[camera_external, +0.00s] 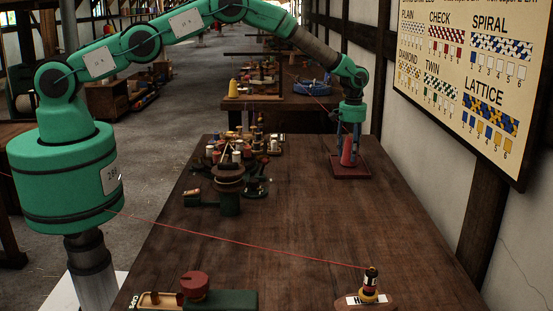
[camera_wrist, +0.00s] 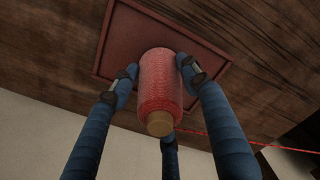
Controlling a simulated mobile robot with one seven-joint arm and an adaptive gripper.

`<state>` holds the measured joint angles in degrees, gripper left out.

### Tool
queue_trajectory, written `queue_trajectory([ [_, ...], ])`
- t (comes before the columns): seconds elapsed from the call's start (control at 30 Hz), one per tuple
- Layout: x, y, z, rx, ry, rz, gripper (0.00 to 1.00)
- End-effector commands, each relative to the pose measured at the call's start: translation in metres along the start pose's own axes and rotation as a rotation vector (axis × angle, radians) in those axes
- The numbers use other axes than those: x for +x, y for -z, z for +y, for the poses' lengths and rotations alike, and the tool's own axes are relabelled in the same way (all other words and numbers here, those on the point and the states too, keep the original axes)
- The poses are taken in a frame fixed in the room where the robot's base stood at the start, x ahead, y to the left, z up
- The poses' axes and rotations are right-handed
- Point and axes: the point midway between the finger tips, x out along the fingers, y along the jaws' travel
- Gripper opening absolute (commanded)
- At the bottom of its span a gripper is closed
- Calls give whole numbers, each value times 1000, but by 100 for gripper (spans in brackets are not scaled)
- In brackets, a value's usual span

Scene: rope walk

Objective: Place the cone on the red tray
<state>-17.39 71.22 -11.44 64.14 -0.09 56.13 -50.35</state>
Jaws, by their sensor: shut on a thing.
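The cone (camera_external: 348,150) is a red thread cone with a pale tip, upright in the external view. In the wrist view the cone (camera_wrist: 160,88) stands in the middle of the picture, over the red tray (camera_wrist: 115,40). In the external view the red tray (camera_external: 350,173) lies at the far right of the table, directly under the cone. I cannot tell whether the cone's base touches the tray. My gripper (camera_external: 349,132) points down and is shut on the cone, with its blue fingers (camera_wrist: 158,75) around it.
A thin red thread runs across the table to a small spool (camera_external: 370,281) at the front right. A dark winding device (camera_external: 229,185) stands at the left edge. A red-knobbed green device (camera_external: 195,287) is at the front left. The table's middle (camera_external: 300,215) is otherwise clear.

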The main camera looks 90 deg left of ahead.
Motion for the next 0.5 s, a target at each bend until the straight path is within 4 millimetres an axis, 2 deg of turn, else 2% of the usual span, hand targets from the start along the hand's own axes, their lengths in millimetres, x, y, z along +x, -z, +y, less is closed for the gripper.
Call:
queue_trajectory([
  [0.1, 2, 0, 0, 0, 0, 0, 15],
  [0.13, 3, 0, 0, 0, 0, 0, 48],
  [0.2, 2, 0, 0, 0, 0, 0, 62],
  [0.23, 2, 0, 0, 0, 0, 0, 65],
  [0.5, 2, 0, 0, 0, 0, 0, 65],
])
